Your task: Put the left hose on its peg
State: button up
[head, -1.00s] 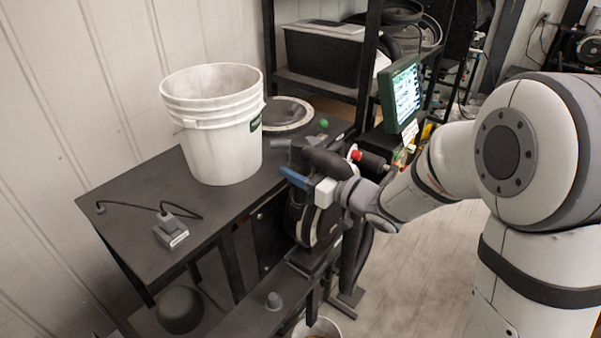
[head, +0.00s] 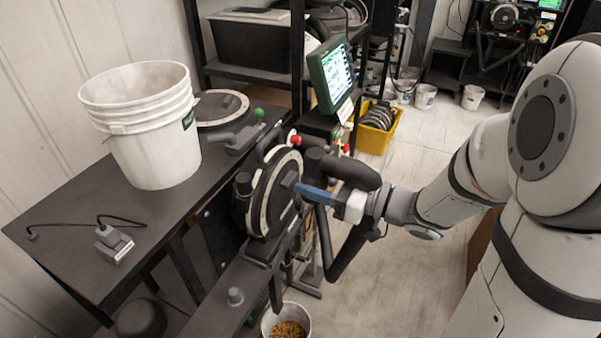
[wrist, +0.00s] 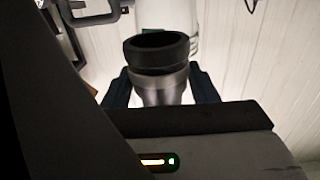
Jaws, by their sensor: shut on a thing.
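My gripper (head: 316,192), with blue fingers, is shut on a thick black hose (head: 350,171), just right of the round seed meter (head: 272,192). The hose bends at the gripper and hangs down toward the floor. In the wrist view its dark open end (wrist: 155,50), with a grey band below, sits between my two fingers (wrist: 160,88). One finger is hidden in the head view.
A white bucket (head: 150,140) stands on the dark table (head: 75,212), with a small corded grey device (head: 113,245). A green-framed screen (head: 332,75) is behind the meter. A bucket of grain (head: 287,322) is below the rail. Floor to the right is open.

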aim_at(327, 157)
jog(key=shift+d+r+p, duration=0.15)
jog(key=shift+r+p, duration=0.3)
jog(key=shift+r, duration=2.55)
